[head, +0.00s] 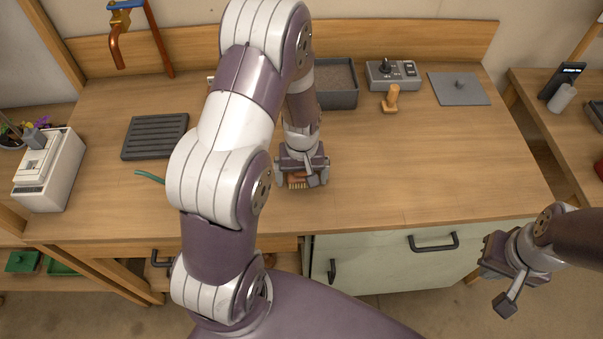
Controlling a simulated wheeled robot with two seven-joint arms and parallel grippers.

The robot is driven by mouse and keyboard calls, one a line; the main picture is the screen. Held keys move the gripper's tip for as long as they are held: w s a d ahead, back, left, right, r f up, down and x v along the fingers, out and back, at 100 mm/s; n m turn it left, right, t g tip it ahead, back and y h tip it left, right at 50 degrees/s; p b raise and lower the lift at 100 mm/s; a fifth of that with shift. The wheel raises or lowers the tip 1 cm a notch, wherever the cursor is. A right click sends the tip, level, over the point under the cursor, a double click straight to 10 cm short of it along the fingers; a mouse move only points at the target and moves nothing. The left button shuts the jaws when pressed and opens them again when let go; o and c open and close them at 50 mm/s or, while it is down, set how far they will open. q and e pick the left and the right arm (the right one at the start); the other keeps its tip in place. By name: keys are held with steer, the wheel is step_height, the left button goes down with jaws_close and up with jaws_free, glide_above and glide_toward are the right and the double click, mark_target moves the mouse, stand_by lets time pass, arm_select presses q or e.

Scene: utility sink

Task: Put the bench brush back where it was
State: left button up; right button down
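The bench brush (297,182) shows as a small patch of orange-brown wood and pale bristles at the middle of the wooden worktop. My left gripper (302,178) points down over it, with its fingers spread to either side of the visible part. The gripper hides most of the brush, and I cannot tell whether the fingers touch it or whether it is lifted. My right gripper (494,282) is open and empty, in front of the worktop's right front edge.
A dark grey tray (338,99), a control box (393,75), a wooden-handled tool (391,98) and a grey plate (459,90) stand at the back. A ribbed black mat (154,137) and a teal strip (149,176) lie left. The right front worktop is clear.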

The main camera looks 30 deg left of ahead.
arm_select(q)
step_height(320, 180, up, 12)
steer(key=shift+f, duration=0.2)
steer(key=s+d+r+m+t, duration=0.1)
steer(key=s+d+m, duration=0.4)
steer(key=s, duration=0.3)
steer(key=shift+s+d+m, duration=0.15)
steer(key=shift+s+m, duration=0.25)
steer(key=shift+m, duration=0.4)
